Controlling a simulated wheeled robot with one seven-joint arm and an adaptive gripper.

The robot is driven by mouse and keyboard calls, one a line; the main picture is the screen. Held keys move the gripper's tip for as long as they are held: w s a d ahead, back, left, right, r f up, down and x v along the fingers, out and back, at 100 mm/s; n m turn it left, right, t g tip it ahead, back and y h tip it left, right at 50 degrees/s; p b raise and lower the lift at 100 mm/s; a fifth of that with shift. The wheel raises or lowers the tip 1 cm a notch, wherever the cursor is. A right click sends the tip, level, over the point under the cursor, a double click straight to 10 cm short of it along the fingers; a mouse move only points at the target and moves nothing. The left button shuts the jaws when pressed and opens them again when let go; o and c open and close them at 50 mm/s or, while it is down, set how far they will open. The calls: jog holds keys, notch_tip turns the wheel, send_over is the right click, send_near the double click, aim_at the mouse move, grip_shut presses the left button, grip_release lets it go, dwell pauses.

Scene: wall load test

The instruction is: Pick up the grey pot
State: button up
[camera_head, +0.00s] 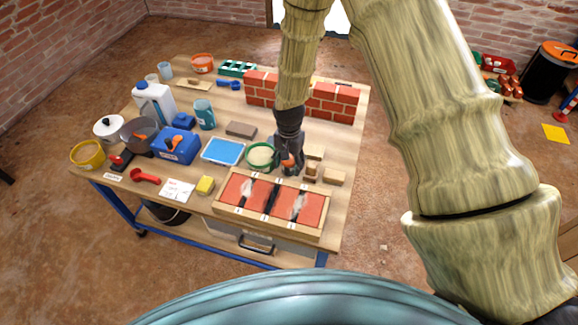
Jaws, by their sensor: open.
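A round grey pot (138,134) stands on the left part of the wooden workbench (225,118), with something orange showing in or in front of it. My gripper (289,168) is dark and points down over the middle right of the bench, well to the right of the grey pot. It is open, though its fingers are small and partly hidden here. Something orange shows at its fingertips, beside a green-rimmed round sieve (262,155). I cannot tell whether the gripper touches either.
A white lidded pot (107,128), yellow bucket (87,155), blue toolbox (176,146) and white jug (154,102) crowd around the grey pot. A low brick wall (330,103) stands behind my gripper. A framed brick panel (268,202) lies at the front.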

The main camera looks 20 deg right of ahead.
jog(key=c, duration=0.8)
jog(key=shift+o, duration=0.2)
jog(key=shift+r, duration=0.1)
notch_tip(320, 180, up, 10)
jog(key=shift+f, duration=0.1)
